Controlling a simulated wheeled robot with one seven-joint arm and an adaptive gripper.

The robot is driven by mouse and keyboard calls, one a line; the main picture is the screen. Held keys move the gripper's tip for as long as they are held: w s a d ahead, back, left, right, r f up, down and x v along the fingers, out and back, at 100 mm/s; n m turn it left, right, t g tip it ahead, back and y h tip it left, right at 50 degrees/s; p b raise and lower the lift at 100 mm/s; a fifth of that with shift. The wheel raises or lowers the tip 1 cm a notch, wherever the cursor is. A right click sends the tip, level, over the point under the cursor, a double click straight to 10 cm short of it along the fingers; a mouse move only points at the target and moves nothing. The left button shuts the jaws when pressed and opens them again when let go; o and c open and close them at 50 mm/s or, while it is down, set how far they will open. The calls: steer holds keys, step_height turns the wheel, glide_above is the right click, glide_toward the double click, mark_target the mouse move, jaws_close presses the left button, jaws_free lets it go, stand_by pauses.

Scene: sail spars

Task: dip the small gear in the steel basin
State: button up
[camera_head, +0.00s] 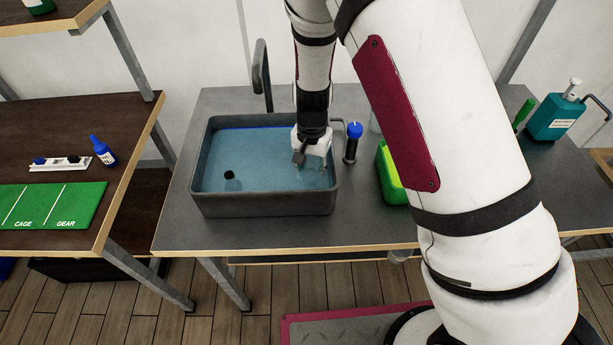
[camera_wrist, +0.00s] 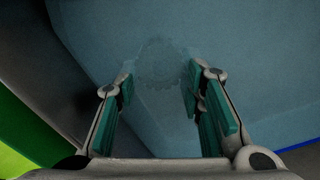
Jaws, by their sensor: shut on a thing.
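The steel basin (camera_head: 204,207) is a grey rectangular tub of blue water (camera_head: 255,165) on the middle table. My gripper (camera_head: 311,172) points down inside its right part, with the fingertips at the water. In the wrist view, the small gear (camera_wrist: 162,62) is a faint toothed disc seen through water, between and just past the fingertips (camera_wrist: 158,84). My gripper is shut on it. The gear cannot be made out in the head view. Its exact depth cannot be told.
A faucet (camera_head: 262,75) rises behind the basin. A blue-capped bottle (camera_head: 352,142) and a green bin (camera_head: 391,172) stand to its right. A teal dispenser (camera_head: 556,117) is farther right. The left table holds a green labelled mat (camera_head: 50,205) and a blue bottle (camera_head: 103,151).

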steer(key=shift+a, duration=0.2)
steer(key=shift+a, duration=0.25)
steer(key=shift+d, duration=0.15)
steer(key=shift+d, duration=0.35)
steer(key=shift+a, duration=0.15)
steer(key=shift+a, duration=0.35)
steer(key=shift+d, duration=0.1)
steer(key=shift+d, duration=0.4)
